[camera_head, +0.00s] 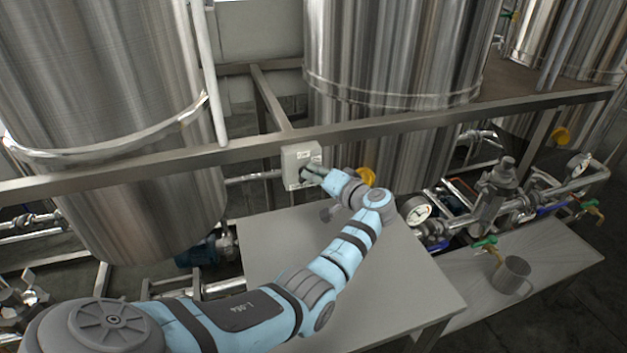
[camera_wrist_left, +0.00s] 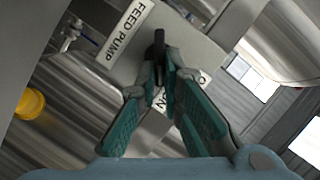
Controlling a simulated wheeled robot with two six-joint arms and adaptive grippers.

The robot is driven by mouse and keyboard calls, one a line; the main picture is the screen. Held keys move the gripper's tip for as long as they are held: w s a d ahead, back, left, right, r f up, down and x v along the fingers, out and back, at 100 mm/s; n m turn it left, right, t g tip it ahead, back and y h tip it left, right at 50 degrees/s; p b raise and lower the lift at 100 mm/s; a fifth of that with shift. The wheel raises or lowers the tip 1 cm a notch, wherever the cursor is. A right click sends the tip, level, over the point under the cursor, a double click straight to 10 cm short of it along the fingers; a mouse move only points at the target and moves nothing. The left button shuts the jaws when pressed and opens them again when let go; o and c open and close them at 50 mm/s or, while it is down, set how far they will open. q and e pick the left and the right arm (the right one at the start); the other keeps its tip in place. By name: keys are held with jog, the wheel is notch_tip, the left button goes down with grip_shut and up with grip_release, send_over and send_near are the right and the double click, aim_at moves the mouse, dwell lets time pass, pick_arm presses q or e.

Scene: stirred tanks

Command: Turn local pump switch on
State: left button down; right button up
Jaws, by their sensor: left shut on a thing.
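The pump switch box (camera_head: 297,158) is a small light grey box fixed on the metal frame rail in the middle of the head view. In the left wrist view the box face (camera_wrist_left: 195,50) carries a "FEED PUMP" label (camera_wrist_left: 129,30) and a partly hidden label that seems to end in "ON". A dark switch handle (camera_wrist_left: 159,42) stands out from the face. My left gripper (camera_head: 312,174) is at the front of the box. In the wrist view its green fingers (camera_wrist_left: 161,84) are shut on the handle. My right gripper is out of view.
A grey table (camera_head: 390,285) lies under my left arm. A lower bench (camera_head: 540,262) with a metal mug (camera_head: 513,275) is at the right. Pipes, a gauge (camera_head: 416,211) and valves stand behind it. Large steel tanks (camera_head: 100,100) rise behind the rail.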

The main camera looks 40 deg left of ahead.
pick_arm(q)
jog(key=shift+f+m+b, duration=0.4)
jog(key=shift+m+b, duration=0.05)
jog(key=shift+m, duration=0.05)
jog(key=c, duration=1.7)
grip_release()
jog(key=shift+s+r, duration=0.1)
jog(key=shift+a, duration=0.1)
jog(key=v, duration=1.2)
jog(key=shift+f, duration=0.2)
